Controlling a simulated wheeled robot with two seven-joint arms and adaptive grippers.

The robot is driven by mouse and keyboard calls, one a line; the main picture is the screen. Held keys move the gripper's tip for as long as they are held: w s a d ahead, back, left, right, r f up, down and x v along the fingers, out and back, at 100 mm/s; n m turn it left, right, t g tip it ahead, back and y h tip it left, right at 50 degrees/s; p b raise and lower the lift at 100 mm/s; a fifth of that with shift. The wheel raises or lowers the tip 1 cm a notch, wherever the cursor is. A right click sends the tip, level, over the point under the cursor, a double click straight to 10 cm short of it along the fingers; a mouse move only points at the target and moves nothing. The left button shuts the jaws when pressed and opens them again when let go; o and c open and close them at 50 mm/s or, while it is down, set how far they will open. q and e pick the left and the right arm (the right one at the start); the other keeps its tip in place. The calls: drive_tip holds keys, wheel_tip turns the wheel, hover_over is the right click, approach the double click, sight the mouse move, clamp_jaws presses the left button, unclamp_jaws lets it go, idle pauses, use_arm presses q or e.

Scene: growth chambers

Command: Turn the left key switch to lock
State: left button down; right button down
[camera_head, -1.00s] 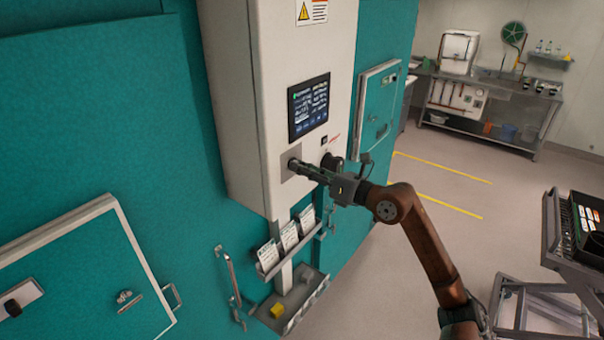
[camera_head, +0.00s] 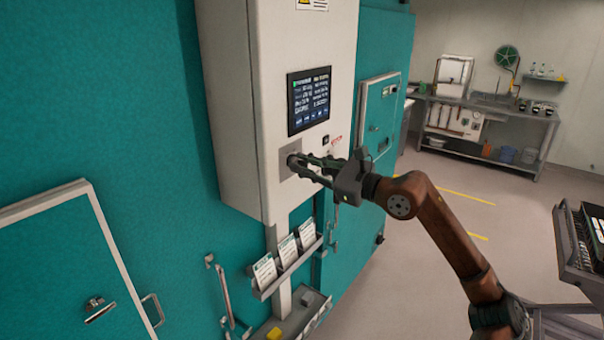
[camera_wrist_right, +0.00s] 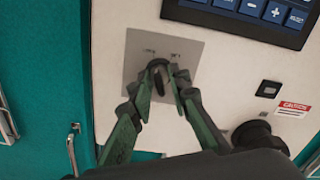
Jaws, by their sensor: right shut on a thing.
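The left key switch (camera_wrist_right: 157,78) sits on a grey square plate (camera_wrist_right: 133,48) on the white control box (camera_head: 235,110). The plate also shows in the head view (camera_head: 285,172), below the touchscreen. My right gripper (camera_head: 299,163) reaches the switch from the right. In the right wrist view its two green-grey fingers (camera_wrist_right: 160,80) are on either side of the dark key and shut on it. Small labels above the key are too blurred to read. My left gripper is in neither view now.
The touchscreen (camera_head: 309,100) is just above the gripper. A black round knob (camera_wrist_right: 258,137) and a red caution label (camera_wrist_right: 294,110) are right of the plate. A card rack (camera_head: 288,262) hangs below the box. A cart (camera_head: 580,240) stands at the right; floor between is free.

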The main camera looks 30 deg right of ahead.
drive_tip(key=shift+n+b, duration=0.35)
drive_tip(key=shift+n, duration=0.05)
idle(0.4)
drive_tip(key=c, duration=2.2)
unclamp_jaws()
drive_tip(key=shift+o, duration=0.2)
drive_tip(key=v, duration=1.2)
drive_tip(key=shift+d+f, duration=0.1)
drive_tip(key=shift+d, duration=0.05)
